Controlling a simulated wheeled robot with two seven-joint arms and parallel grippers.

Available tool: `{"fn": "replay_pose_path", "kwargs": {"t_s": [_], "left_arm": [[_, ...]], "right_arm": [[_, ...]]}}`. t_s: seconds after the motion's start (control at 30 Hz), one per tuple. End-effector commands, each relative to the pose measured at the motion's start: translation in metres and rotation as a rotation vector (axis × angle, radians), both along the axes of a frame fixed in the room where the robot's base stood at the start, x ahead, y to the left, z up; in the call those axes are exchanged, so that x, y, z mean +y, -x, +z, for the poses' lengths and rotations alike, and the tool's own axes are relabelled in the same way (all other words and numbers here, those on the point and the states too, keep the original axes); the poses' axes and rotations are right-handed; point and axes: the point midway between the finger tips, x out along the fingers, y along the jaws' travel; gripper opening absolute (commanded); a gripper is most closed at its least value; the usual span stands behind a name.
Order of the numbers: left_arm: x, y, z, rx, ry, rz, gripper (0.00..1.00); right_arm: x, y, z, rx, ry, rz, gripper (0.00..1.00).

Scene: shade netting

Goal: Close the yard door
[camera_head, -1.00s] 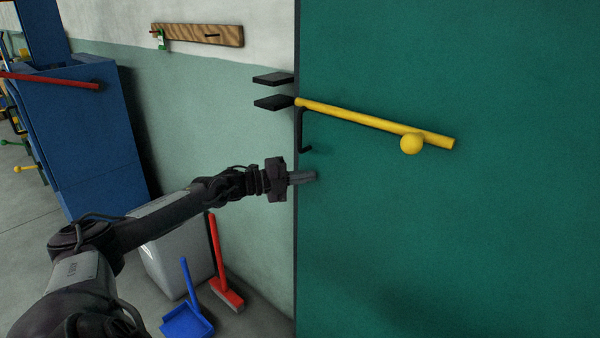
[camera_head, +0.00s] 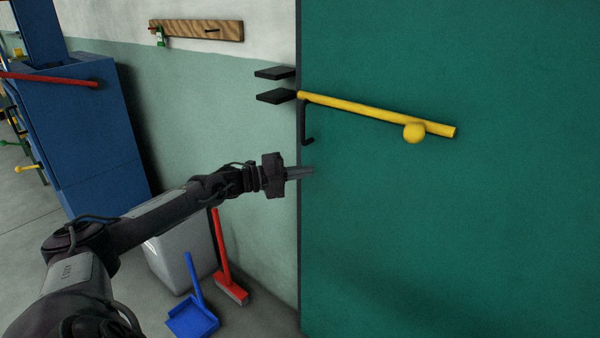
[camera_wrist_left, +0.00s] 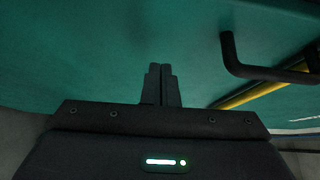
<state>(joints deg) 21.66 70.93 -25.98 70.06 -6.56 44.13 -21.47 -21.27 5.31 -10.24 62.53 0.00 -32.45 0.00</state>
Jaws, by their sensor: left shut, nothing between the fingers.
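The green yard door (camera_head: 450,230) fills the right half of the head view and also the upper part of the left wrist view (camera_wrist_left: 100,50). A yellow bar (camera_head: 370,111) with a yellow ball (camera_head: 414,133) lies across it, sloping down to the right. A black hooked handle (camera_head: 306,125) hangs near the door's left edge; a black bent rod shows in the wrist view (camera_wrist_left: 232,52). My left gripper (camera_head: 310,171) is shut and empty, its fingertips in front of the door's left edge below the handle. Whether they touch the door I cannot tell. My right gripper is not in view.
Two black brackets (camera_head: 274,97) stick out beside the door edge. A wooden hook rail (camera_head: 196,30) is on the wall. A grey bin (camera_head: 180,262), red broom (camera_head: 222,255) and blue dustpan (camera_head: 193,318) stand below my arm. A blue cabinet (camera_head: 85,130) is at left.

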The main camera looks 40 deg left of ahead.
Motion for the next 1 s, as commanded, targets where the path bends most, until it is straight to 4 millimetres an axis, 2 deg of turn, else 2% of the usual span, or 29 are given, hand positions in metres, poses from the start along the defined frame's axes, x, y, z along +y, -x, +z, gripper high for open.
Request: {"fn": "replay_pose_path", "kwargs": {"t_s": [0.03,0.17,0.2,0.3,0.5,0.7,1.0], "left_arm": [[0.0,0.001,-0.001,0.002,0.0,-0.003,0.0],[0.022,0.006,-0.003,0.004,-0.001,-0.001,0.0],[0.027,0.008,-0.004,0.004,-0.001,-0.002,0.0],[0.044,0.013,-0.004,0.005,-0.002,-0.002,0.0],[0.077,0.022,-0.004,0.004,0.0,-0.004,0.0],[0.092,0.026,-0.004,0.006,0.0,-0.007,0.0],[0.094,0.028,-0.004,0.009,0.0,-0.008,0.0]], "right_arm": [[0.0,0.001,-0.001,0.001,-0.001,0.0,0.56],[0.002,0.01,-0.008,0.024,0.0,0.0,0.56],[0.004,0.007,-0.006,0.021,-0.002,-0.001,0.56],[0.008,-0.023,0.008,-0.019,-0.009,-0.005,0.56],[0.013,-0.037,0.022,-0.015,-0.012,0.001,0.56],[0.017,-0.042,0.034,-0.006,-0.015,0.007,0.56],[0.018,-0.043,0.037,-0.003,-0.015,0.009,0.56]]}}
